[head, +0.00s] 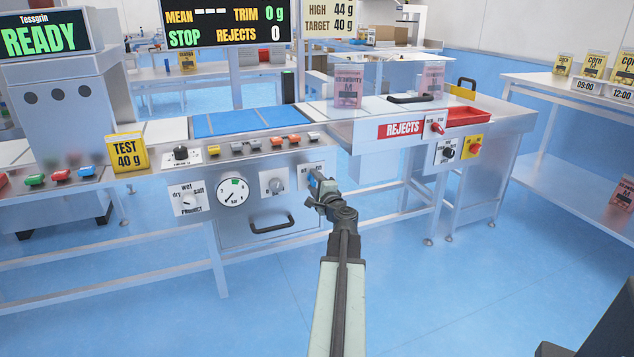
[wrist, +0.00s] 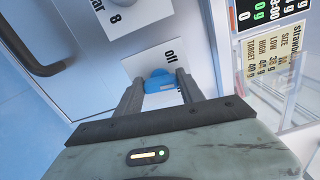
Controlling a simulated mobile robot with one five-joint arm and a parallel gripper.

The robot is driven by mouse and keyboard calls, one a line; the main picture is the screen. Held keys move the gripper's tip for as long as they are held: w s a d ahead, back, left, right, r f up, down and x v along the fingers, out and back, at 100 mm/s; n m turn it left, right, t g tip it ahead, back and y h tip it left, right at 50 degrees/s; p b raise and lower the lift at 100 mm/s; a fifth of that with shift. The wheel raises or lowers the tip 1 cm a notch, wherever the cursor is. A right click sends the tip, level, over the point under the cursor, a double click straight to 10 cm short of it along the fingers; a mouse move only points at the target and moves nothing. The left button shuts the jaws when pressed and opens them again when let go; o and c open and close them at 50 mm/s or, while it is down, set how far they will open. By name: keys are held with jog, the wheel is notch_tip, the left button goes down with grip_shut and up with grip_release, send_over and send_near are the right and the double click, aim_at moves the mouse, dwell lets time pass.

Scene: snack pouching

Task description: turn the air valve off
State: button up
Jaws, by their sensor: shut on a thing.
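The air valve has a blue handle (wrist: 160,80) on a white plate (wrist: 150,58) marked "off". In the wrist view the handle sits between the two fingers of my gripper (wrist: 159,84), which is shut on it. In the head view my gripper (head: 320,190) reaches the right end of the machine's front panel and largely covers the valve plate (head: 309,170). The plate's other wording and the handle's exact angle against it are hard to read.
A round pressure gauge (head: 233,192) and a knob (head: 275,186) are left of the valve. A drawer handle (head: 273,225) juts out below. The rejects table (head: 400,130) with a red switch (head: 437,128) stands to the right. The blue floor (head: 440,290) in front is clear.

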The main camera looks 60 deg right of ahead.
jog(key=n, duration=0.5)
jog(key=shift+a+f+n, duration=0.15)
jog(key=shift+f+n, duration=0.05)
jog(key=shift+n, duration=0.1)
jog(key=n, duration=0.4)
jog(key=shift+f+n+b, duration=0.1)
jog(key=shift+n+b, duration=0.2)
jog(key=shift+n, duration=0.1)
jog(key=o, duration=1.4)
jog(key=shift+c, duration=0.2)
jog(key=v, duration=0.7)
jog(key=shift+s, duration=0.35)
